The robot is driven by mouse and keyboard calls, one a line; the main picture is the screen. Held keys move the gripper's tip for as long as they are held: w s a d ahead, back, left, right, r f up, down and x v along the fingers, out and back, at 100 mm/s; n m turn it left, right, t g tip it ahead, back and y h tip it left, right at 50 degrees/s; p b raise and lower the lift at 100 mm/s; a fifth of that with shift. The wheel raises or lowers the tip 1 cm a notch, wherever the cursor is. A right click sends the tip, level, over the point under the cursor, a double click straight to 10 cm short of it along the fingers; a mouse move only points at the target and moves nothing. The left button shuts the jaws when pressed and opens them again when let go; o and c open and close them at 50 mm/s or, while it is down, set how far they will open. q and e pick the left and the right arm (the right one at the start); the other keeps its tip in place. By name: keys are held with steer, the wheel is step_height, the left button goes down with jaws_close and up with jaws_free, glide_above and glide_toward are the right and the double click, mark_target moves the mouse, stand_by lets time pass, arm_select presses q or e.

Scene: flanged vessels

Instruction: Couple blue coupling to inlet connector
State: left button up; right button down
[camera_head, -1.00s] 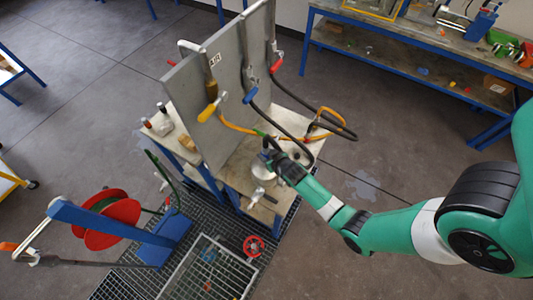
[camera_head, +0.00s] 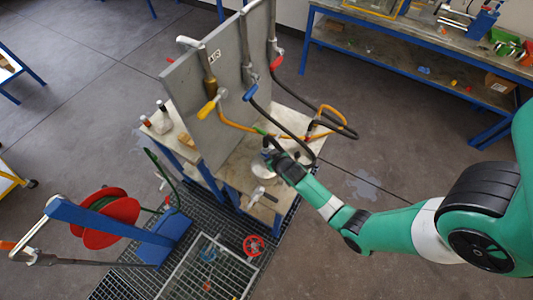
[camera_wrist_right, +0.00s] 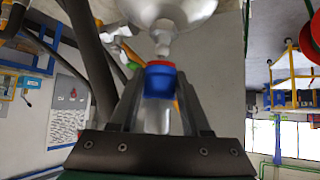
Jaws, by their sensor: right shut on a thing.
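My right gripper (camera_head: 270,152) is at the pale vessel (camera_head: 261,171) on the bench by the grey panel. In the right wrist view its fingers (camera_wrist_right: 158,100) are shut on the blue coupling (camera_wrist_right: 158,84), which has a red ring at its front end. Just ahead of the ring is a metal inlet connector (camera_wrist_right: 162,45) on the rounded silver vessel (camera_wrist_right: 172,10). The coupling is roughly in line with the connector. I cannot tell whether they touch. The coupling is too small to make out in the head view. My left gripper is not in view.
The upright grey panel (camera_head: 190,100) carries pipes with yellow, blue and red handles. Dark and orange hoses (camera_head: 325,115) loop beside the gripper. A red hose reel (camera_head: 105,215) stands at left, and a red handwheel (camera_head: 254,246) is below over the grating.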

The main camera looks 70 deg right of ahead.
steer(key=shift+f, duration=0.15)
steer(key=shift+f+b, duration=1.7)
steer(key=shift+b, duration=0.05)
steer(key=shift+c, duration=1.4)
jaws_free()
steer(key=p+v, duration=0.2)
steer(key=v, duration=0.9)
steer(key=shift+s+r+p, duration=0.2)
steer(key=shift+r+p, duration=0.05)
steer(key=shift+p, duration=0.05)
steer(key=shift+a, duration=0.15)
